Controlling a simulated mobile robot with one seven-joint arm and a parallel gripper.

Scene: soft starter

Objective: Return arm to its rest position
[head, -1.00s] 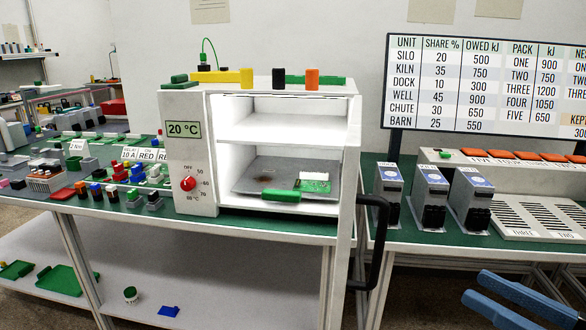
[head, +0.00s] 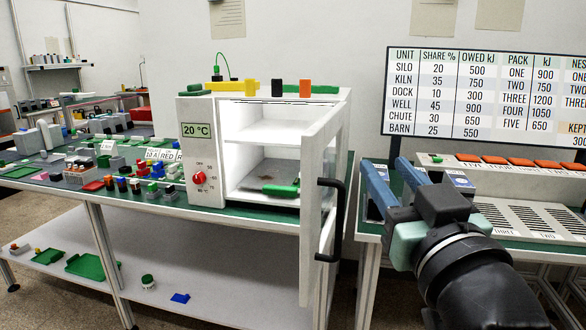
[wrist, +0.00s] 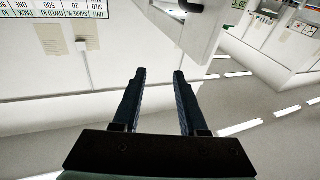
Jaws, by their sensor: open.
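My gripper (head: 387,180) is at the right in the head view, raised in front of the right-hand bench. Its two blue fingers are apart with nothing between them. In the wrist view the fingers (wrist: 160,95) also show apart and empty, with the wall and floor behind them. My dark arm reaches up from the lower right corner of the head view and hides part of the right bench.
A white oven (head: 197,145) reading 20 °C stands on the left bench. Its door (head: 316,150) is open towards me, with a black handle (head: 330,220). Inside lies a green object (head: 281,190). A board (head: 486,95) of figures stands behind the right bench (head: 375,229).

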